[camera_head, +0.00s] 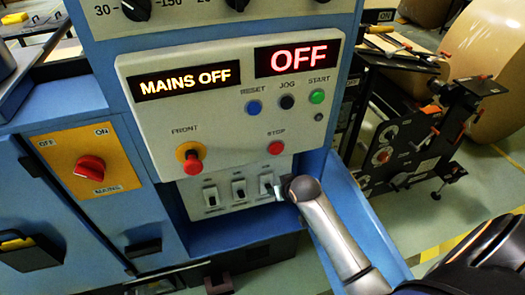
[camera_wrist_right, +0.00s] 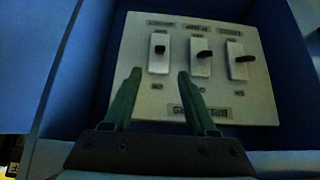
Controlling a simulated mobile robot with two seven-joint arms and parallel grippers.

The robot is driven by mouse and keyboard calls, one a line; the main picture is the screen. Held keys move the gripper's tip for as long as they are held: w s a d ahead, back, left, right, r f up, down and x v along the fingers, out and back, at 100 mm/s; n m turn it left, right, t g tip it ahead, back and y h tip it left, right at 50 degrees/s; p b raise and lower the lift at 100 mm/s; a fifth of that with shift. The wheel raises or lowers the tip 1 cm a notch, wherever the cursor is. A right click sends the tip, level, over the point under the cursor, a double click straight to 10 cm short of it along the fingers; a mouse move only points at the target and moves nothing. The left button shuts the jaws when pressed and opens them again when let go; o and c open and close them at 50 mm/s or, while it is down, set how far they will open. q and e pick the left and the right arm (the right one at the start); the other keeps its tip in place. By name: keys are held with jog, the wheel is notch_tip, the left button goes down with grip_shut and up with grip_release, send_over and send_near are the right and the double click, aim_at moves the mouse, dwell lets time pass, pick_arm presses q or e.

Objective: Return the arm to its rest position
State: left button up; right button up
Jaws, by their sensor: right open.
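My right arm (camera_head: 335,235) comes in from the lower right in the head view. Its gripper (camera_head: 278,190) is at the right end of the switch panel (camera_head: 222,209), in front of the rightmost switch. In the right wrist view the gripper (camera_wrist_right: 160,76) is open, with two green fingers apart and nothing between them. The switch panel (camera_wrist_right: 145,103) is beyond the fingertips, with three black levers on white plates. Contact with a lever cannot be told. My left gripper is not in view.
The control box (camera_head: 225,115) above shows MAINS OFF and OFF. It has a red front knob (camera_head: 192,160) and a red stop button (camera_head: 276,148). A red mains rotary switch (camera_head: 89,168) is at left. Blue walls (camera_head: 365,225) flank the recess. Machinery and brown rolls (camera_head: 497,80) stand at right.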

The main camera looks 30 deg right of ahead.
jog(key=s+a+f+n+y, duration=0.2)
jog(key=s+a+f, duration=0.2)
jog(key=s+a, duration=0.3)
jog(key=s+a+f+n+t+y, duration=0.1)
jog(key=s+a+f, duration=0.3)
jog(key=s+a, duration=0.4)
jog(key=s+n+y, duration=0.1)
jog(key=s, duration=0.3)
jog(key=shift+s+a+n+t, duration=0.25)
jog(key=shift+a+n+t, duration=0.05)
jog(key=shift+c, duration=0.6)
jog(key=shift+s, duration=0.1)
